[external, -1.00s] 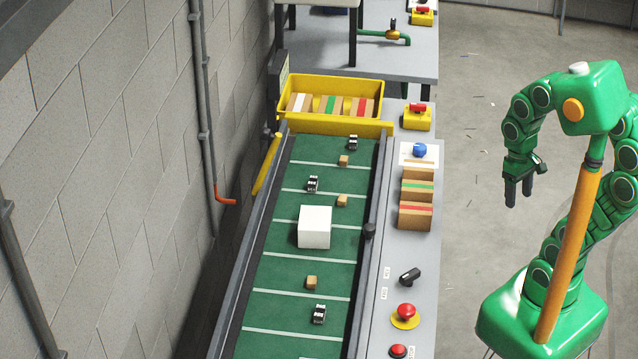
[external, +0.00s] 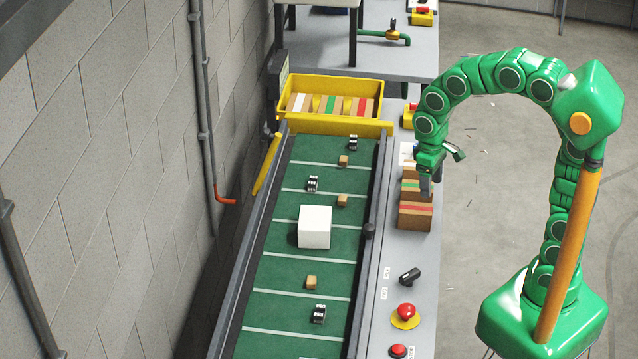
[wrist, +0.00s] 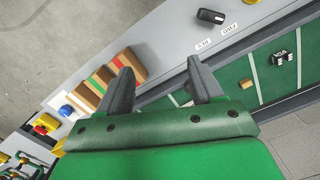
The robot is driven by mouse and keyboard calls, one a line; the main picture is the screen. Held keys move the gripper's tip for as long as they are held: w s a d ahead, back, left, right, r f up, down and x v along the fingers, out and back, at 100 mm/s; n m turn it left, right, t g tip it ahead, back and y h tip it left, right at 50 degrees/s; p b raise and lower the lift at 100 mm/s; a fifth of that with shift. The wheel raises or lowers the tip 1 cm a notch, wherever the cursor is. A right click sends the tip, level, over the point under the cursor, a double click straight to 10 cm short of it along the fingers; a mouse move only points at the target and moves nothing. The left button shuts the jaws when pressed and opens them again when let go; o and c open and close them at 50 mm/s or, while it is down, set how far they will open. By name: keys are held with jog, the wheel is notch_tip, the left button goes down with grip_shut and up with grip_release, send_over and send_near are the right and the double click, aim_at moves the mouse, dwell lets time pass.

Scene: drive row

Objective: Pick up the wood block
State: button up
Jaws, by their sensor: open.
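Small wood blocks lie spaced along the green conveyor belt (external: 290,318): one near the front (external: 311,282), one right of the white cube's top (external: 342,200), and one farther back (external: 343,160). In the wrist view a wood block (wrist: 247,83) lies on the belt, right of the fingers. My gripper (external: 432,180) is over the grey side ledge, right of the belt, beside the striped cardboard boxes. In the wrist view my gripper (wrist: 160,66) has its fingers apart with nothing held between them; its palm hides part of the belt.
A white cube (external: 314,228) and black-and-white items (external: 319,314) share the belt. Striped cardboard boxes (external: 415,217), a black knob (external: 410,277) and a red button (external: 406,312) are on the ledge. A yellow bin (external: 383,100) stands at the belt's far end.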

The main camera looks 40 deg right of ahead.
jog(key=w+a+f+n, duration=0.1)
jog(key=w+a+f, duration=0.2)
jog(key=a, duration=0.3)
jog(key=w+a+f+n, duration=0.1)
jog(key=w+a+f, duration=0.1)
jog(key=w+a, duration=0.3)
jog(key=n+t, duration=0.1)
jog(key=n, duration=0.2)
send_over(314, 279)
jog(key=f, duration=1.1)
jog(key=shift+s, duration=0.4)
jog(key=shift+a+f+n, duration=0.2)
jog(key=shift+f+n, duration=0.1)
jog(key=shift+f, duration=0.1)
jog(key=shift+w+d+f, duration=0.1)
jog(key=shift+w+f, duration=0.05)
jog(key=shift+f, duration=1.65)
jog(key=shift+w+f, duration=0.15)
jog(key=shift+f, duration=1.65)
jog(key=c, duration=1.1)
